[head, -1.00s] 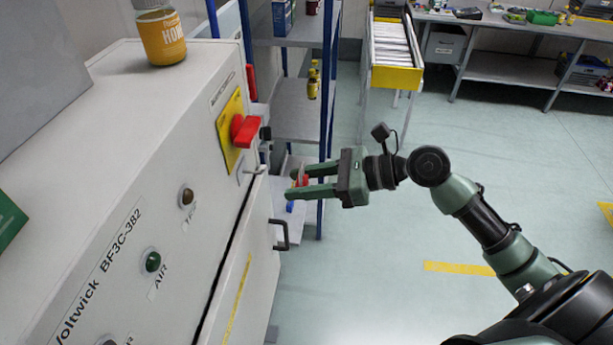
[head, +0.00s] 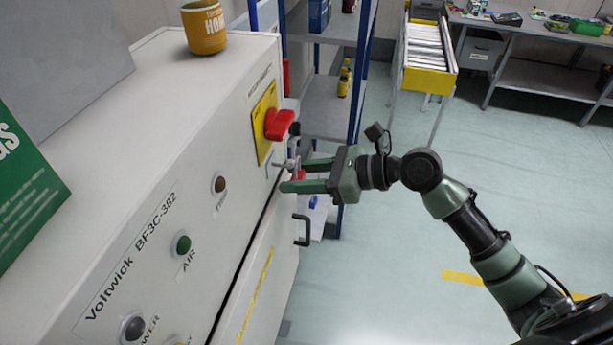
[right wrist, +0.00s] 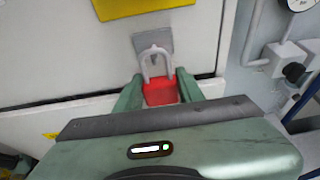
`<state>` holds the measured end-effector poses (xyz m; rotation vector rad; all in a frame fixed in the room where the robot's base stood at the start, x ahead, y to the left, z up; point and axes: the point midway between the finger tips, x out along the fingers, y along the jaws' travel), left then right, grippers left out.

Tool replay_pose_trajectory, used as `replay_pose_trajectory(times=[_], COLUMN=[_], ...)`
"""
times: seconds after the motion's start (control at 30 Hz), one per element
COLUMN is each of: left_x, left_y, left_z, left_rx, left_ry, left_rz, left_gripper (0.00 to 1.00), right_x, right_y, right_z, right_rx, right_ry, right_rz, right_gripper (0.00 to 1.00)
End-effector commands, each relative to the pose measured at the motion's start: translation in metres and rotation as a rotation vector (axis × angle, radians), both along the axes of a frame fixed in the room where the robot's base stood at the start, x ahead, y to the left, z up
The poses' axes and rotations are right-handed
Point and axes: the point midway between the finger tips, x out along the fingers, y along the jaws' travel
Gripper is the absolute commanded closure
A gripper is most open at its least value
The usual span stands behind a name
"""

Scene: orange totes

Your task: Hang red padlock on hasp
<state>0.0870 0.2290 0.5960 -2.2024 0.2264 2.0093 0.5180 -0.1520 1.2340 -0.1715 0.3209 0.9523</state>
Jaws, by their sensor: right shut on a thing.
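The red padlock (right wrist: 161,92) is held between the fingers of my right gripper (right wrist: 156,92), its pale shackle pointing up, away from the gripper. A grey hasp plate (right wrist: 153,43) on the cabinet front lies just behind the top of the shackle in the right wrist view. I cannot tell whether the shackle passes through the hasp or only overlaps it. In the head view my right gripper (head: 305,178) is at the cabinet face, below the red switch handle (head: 279,125), and the padlock (head: 299,175) is mostly hidden by the fingers. My left gripper is not in view.
The light grey cabinet (head: 150,200) fills the left, with an orange-yellow jar (head: 204,27) on top. A black door handle (head: 303,230) sticks out below the gripper. A shelf with blue posts (head: 338,105) stands close behind.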

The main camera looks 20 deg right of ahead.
Motion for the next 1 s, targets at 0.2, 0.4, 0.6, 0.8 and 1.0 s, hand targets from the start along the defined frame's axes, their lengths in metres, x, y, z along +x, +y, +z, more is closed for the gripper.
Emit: replay_pose_trajectory(times=[0.2, 0.4, 0.6, 0.8, 1.0], left_x=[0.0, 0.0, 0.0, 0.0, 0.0], left_y=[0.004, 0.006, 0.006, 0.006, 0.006], left_z=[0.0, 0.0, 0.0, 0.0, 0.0], left_rx=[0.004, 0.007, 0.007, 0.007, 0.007], left_ry=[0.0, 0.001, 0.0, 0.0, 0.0], left_rz=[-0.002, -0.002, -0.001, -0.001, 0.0], left_gripper=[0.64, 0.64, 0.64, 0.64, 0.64], right_x=[0.007, 0.011, 0.013, 0.013, 0.012], right_y=[0.011, 0.017, 0.019, 0.019, 0.019], right_z=[-0.003, -0.008, -0.012, -0.013, -0.013], right_rx=[0.002, 0.001, 0.0, 0.0, 0.0], right_ry=[0.0, -0.001, 0.0, 0.0, 0.0], right_rz=[0.0, 0.0, 0.0, 0.0, 0.001], right_gripper=[0.98, 0.98, 0.98, 0.98, 0.98])
